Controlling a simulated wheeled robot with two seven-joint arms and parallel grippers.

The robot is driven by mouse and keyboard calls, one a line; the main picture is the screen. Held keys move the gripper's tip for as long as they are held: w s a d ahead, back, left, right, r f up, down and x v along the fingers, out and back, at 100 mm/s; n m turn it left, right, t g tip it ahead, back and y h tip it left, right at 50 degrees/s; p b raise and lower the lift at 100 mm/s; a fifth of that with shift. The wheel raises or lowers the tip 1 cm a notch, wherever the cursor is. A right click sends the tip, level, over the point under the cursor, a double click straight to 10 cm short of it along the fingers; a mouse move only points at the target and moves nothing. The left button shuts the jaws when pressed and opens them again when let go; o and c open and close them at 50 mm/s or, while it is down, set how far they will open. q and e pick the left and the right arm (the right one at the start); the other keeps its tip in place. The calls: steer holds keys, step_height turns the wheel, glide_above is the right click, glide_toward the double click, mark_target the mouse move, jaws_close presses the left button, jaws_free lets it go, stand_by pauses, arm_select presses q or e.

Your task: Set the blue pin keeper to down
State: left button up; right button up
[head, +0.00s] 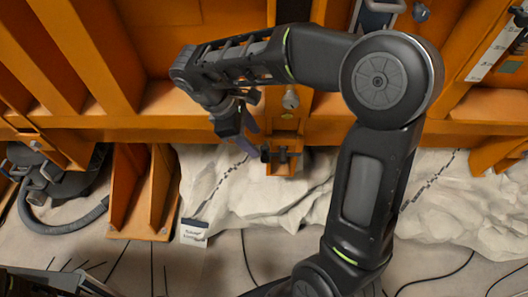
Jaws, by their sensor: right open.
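My right gripper (247,138) is open, with its slate-blue fingers pointing down and right. It is just left of a small orange bracket (284,168) below the orange beam. A dark crosswise pin-like fitting (281,155) sits on that bracket, close to the fingertips. I cannot tell whether the gripper touches it. I cannot clearly pick out the blue pin keeper; it may be hidden by the gripper or blend with its bluish fingers. My left gripper is not in view.
A grey knob (291,98) stands above the bracket. Orange beams (130,128) and ribs surround the work spot. Pale rock (270,205) lies below, with a small white label (194,233). A dark hose (65,226) curves at the left.

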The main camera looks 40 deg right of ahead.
mark_target(265, 156)
steer(key=shift+x, duration=4)
steer(key=c, duration=0.8)
steer(key=shift+s+a+f, duration=0.1)
jaws_close()
